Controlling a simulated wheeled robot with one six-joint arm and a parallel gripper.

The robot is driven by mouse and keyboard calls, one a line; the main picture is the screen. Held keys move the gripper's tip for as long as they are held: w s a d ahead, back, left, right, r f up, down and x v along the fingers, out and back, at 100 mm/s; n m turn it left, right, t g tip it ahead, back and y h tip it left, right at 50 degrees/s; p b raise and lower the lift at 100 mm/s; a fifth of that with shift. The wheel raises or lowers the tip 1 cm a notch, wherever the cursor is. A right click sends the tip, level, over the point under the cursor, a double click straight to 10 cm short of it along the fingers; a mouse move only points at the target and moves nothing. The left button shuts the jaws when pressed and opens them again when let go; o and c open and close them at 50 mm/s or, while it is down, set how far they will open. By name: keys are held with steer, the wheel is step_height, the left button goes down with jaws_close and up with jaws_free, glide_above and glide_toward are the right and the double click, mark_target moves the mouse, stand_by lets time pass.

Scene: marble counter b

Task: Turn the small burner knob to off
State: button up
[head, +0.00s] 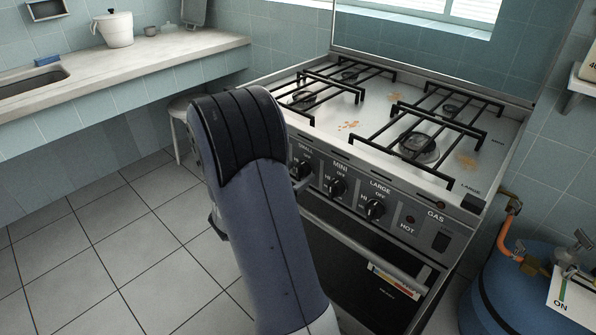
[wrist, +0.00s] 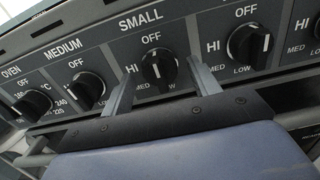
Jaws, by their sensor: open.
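The small burner knob (wrist: 158,66) is black and round, under the SMALL and OFF labels on the dark stove panel. My gripper (wrist: 162,70) is open, with one grey finger on each side of the knob. A gap shows between each finger and the knob; I cannot tell how deep the fingers reach.
The medium knob (wrist: 87,90) and oven knob (wrist: 32,105) are to the left, the mini knob (wrist: 248,45) close to the right. The large knob (head: 375,209) is further right. Black grates (head: 437,130) top the stove. A blue gas cylinder (head: 515,290) stands at the right.

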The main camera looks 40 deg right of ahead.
steer(key=a, duration=0.6)
steer(key=shift+s+a, duration=0.25)
steer(key=shift+a, duration=0.15)
steer(key=a+p, duration=0.2)
steer(key=a, duration=0.8)
steer(key=shift+s+a, duration=0.4)
steer(key=shift+s, duration=0.05)
steer(key=b, duration=0.2)
glide_toward(297, 174)
steer(key=d, duration=0.4)
steer(key=shift+w+d, duration=0.15)
steer(key=shift+d, duration=0.15)
steer(key=shift+a, duration=0.15)
